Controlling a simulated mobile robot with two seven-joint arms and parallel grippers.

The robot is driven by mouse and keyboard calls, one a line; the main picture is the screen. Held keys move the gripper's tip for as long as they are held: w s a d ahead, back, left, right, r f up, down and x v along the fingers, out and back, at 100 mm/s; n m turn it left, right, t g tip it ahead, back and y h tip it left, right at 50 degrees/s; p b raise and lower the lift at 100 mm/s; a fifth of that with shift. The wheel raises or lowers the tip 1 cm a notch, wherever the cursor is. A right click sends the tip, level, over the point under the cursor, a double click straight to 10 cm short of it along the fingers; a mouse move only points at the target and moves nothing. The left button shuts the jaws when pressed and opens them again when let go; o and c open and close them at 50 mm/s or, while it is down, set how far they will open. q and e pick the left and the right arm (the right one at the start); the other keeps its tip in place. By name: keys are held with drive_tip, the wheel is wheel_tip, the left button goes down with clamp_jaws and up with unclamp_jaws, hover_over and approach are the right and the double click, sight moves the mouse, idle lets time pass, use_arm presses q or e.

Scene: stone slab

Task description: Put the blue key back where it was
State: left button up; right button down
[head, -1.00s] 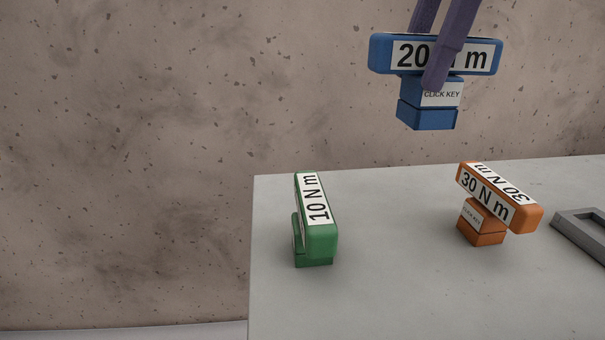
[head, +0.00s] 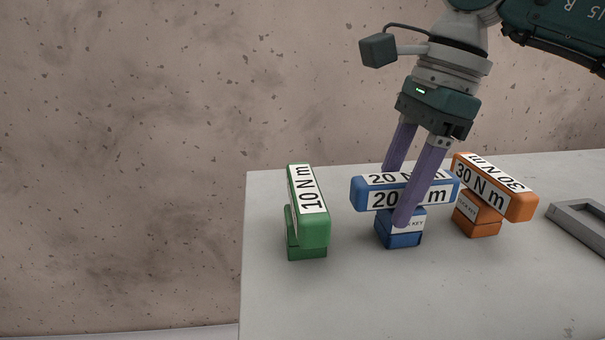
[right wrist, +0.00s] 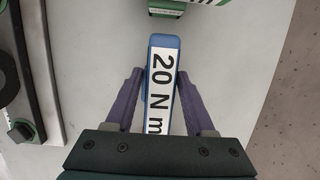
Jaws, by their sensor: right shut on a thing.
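The blue key (head: 365,195), marked 20 N m, is upright between the green and orange keys, with its base at the slab's surface or just above it; I cannot tell which. My right gripper (head: 403,195) is shut on its crossbar, one purple finger on each side. The right wrist view shows the blue key's labelled top (right wrist: 162,85) between the fingers of my right gripper (right wrist: 157,85). My left gripper is not in view.
The green 10 N m key (head: 312,225) stands to the left and the orange 30 N m key (head: 490,190) close to the right. A grey frame (head: 580,225) lies at the right edge. The front of the stone slab (head: 400,300) is clear.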

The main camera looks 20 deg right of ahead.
drive_tip(key=shift+c, duration=1.3)
unclamp_jaws()
drive_tip(key=shift+f, duration=0.1)
drive_tip(key=shift+r, duration=0.4)
drive_tip(key=p+v, duration=0.1)
drive_tip(key=v, duration=1)
drive_tip(key=shift+d+r, duration=0.2)
drive_tip(key=shift+r, duration=0.05)
